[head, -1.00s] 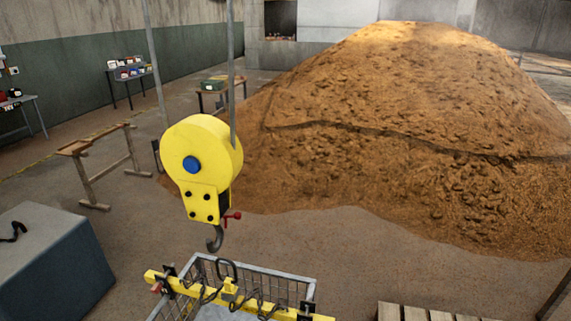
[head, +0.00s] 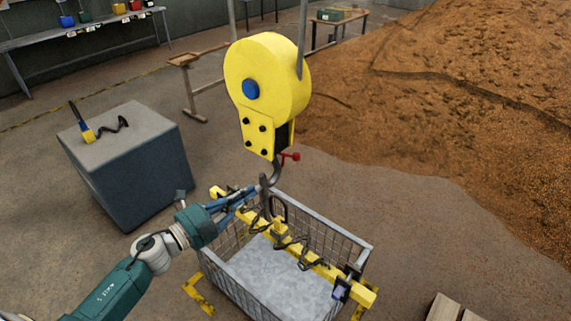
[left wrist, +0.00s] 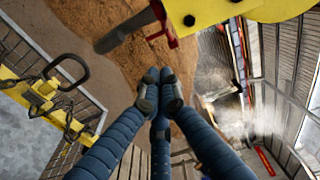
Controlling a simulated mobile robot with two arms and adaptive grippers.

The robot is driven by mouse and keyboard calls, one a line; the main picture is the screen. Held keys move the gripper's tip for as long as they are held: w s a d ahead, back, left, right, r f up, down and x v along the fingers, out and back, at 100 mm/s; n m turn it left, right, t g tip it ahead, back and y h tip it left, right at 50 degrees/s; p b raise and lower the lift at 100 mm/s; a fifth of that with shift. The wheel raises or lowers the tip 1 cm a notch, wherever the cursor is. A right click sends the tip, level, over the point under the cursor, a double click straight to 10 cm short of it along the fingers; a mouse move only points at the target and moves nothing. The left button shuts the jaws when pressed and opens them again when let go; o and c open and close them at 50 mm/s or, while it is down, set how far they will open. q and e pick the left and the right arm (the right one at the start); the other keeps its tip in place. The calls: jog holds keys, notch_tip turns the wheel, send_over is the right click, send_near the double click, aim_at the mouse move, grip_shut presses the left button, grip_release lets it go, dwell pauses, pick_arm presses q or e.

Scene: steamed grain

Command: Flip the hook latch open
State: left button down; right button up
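A large yellow hook block (head: 265,85) with a blue centre hangs above the basket. Its dark metal hook (head: 272,175) points down, and a small red latch lever (head: 290,156) sticks out at the hook's top right. In the left wrist view the hook (left wrist: 125,28) and the red lever (left wrist: 161,22) show at the top, beside the yellow block (left wrist: 215,10). My left gripper (head: 252,192) is just left of the hook in the head view. In the left wrist view its blue fingers (left wrist: 158,88) have their tips together, with nothing visible between them, apart from the red lever.
Below the hook is a wire basket (head: 362,247) with a yellow lifting bar (head: 325,270), chains and a dark ring (head: 278,208). A grey block (head: 140,165) stands left with a yellow-handled tool on it. A brown grain heap (head: 470,120) fills the right. Pallet wood is at the lower right.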

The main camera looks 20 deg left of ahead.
pick_arm(q)
jog(key=r+p+x, duration=0.1)
jog(key=p+x, duration=0.1)
jog(key=x, duration=1.1)
jog(key=shift+w+d+r+m+h, duration=0.15)
jog(key=shift+d+r+m+h, duration=0.2)
jog(key=shift+d, duration=0.25)
pick_arm(e)
jog(key=shift+s+a+r, duration=0.15)
jog(key=shift+r, duration=0.35)
jog(key=shift+s+a+r, duration=0.1)
jog(key=shift+s+r, duration=0.05)
jog(key=shift+r, duration=0.35)
